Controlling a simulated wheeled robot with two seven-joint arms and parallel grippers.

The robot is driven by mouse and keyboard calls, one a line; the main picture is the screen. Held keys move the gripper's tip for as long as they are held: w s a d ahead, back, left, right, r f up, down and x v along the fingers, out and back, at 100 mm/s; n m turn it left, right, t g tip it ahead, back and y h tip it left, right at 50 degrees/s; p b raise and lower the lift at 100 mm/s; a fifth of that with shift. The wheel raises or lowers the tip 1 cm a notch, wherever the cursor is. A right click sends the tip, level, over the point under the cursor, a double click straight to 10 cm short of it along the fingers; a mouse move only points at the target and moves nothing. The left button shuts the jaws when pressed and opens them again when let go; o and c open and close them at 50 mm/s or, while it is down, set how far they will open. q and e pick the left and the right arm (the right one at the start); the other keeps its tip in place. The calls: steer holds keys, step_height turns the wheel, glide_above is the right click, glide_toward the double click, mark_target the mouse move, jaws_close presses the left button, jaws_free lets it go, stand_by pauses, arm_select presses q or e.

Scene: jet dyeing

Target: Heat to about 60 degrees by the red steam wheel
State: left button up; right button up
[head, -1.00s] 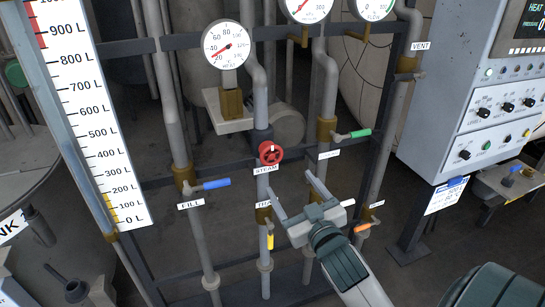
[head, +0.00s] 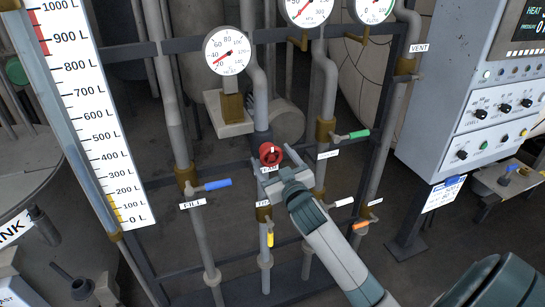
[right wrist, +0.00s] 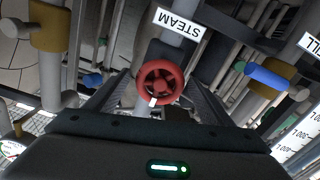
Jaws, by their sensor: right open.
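The red steam wheel (head: 270,154) sits on a vertical grey pipe in the middle of the pipe rack. In the right wrist view the red wheel (right wrist: 160,83) lies between the fingers, under an upside-down STEAM label (right wrist: 178,23). My right gripper (head: 273,170) is open, with its fingers on either side of the wheel; I cannot tell whether they touch it. A round temperature gauge (head: 227,51) hangs above left of the wheel, with its red needle at the low end. My left gripper is not in view.
A blue-handled fill valve (head: 217,184) is left of the wheel. A green-handled valve (head: 359,134) is to the right, and yellow (head: 270,239) and orange (head: 361,225) handles are below. A litre scale (head: 90,120) stands left, a control cabinet (head: 455,95) right.

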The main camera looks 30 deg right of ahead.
steer(key=c, duration=1)
steer(key=shift+c, duration=0.2)
